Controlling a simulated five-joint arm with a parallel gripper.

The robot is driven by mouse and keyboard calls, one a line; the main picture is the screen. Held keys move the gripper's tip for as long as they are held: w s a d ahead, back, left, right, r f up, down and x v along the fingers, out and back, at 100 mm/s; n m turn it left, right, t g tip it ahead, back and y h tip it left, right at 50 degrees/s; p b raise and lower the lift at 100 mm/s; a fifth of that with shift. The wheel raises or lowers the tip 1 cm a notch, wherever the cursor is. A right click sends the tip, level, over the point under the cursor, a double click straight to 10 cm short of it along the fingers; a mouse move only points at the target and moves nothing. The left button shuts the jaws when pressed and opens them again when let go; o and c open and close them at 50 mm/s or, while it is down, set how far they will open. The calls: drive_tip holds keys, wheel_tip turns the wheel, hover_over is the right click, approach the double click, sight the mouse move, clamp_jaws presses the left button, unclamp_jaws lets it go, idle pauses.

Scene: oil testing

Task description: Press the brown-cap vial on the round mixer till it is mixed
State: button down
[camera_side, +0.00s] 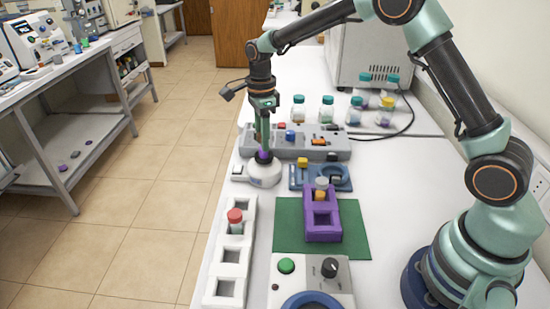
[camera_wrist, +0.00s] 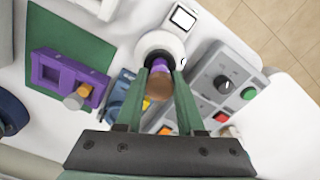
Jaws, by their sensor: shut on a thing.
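The brown-cap vial shows its brown cap (camera_wrist: 160,87) and purple body (camera_wrist: 159,65) between my fingers in the wrist view. My gripper (camera_side: 264,146) is shut on it and points straight down at the round mixer. The round white mixer (camera_side: 264,175) stands at the left edge of the bench, directly under the vial; it also shows in the wrist view (camera_wrist: 147,42). The vial's purple lower part (camera_side: 263,157) meets the mixer's top in the side view. My fingers hide much of the vial, and I cannot tell how hard it presses.
A purple rack (camera_side: 323,229) with a grey-capped vial (camera_side: 321,185) stands on a green mat (camera_side: 288,213). A white rack (camera_side: 225,270) holds a red-capped vial (camera_side: 235,218). A grey control panel (camera_side: 340,148) and a blue device (camera_side: 298,183) sit close to the mixer.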

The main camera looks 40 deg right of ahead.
drive_tip(key=shift+r, duration=3.5)
